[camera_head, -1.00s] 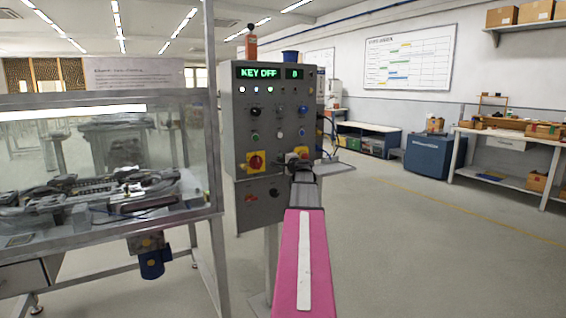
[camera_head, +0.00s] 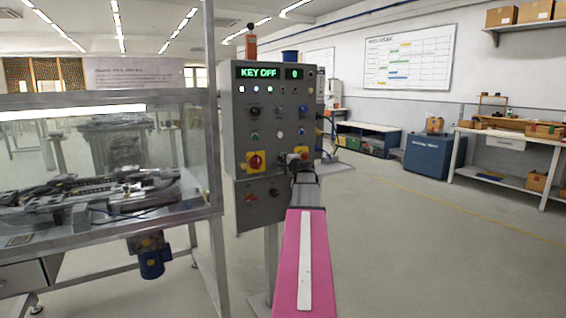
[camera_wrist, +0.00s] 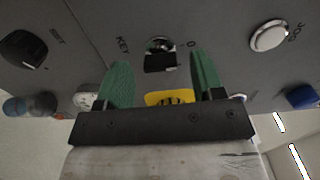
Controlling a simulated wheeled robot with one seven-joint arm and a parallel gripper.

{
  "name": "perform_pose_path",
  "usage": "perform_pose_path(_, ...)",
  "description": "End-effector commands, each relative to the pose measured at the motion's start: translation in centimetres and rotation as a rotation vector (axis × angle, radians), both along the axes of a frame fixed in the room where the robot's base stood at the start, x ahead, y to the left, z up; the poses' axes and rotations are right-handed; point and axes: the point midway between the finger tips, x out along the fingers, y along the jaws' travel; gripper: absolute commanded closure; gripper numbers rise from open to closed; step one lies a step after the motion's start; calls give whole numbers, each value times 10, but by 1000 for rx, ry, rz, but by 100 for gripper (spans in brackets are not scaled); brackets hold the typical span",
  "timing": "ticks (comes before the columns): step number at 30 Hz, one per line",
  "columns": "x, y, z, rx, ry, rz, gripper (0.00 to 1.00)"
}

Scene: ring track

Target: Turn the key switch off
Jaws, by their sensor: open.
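The grey control panel (camera_head: 243,125) stands ahead with a green lit display (camera_head: 258,72) reading "KEY OFF" and "0". The key switch (camera_wrist: 160,53) shows in the wrist view as a dark knob with a greenish top, between the marks "KEY" and "0". In the head view I cannot clearly pick it out. My gripper (camera_wrist: 160,66) is open, its two green fingers on either side of the key switch in the picture. Whether they touch it I cannot tell. In the head view my gripper (camera_head: 302,165) is at the panel's lower right, its fingers mostly hidden.
A red knob on a yellow plate (camera_head: 256,161) is left of my gripper. In the wrist view, a black knob (camera_wrist: 22,48) and a silver button (camera_wrist: 269,37) flank the key. A glass-walled machine (camera_head: 100,160) stands left.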

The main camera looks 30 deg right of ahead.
Motion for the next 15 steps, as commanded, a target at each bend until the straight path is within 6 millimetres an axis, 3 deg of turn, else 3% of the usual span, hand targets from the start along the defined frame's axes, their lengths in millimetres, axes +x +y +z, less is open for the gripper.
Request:
perform_pose_path(9,-60,2,-1,0,0,-2,38)
perform_pose_path(15,-89,1,0,-1,0,-1,38)
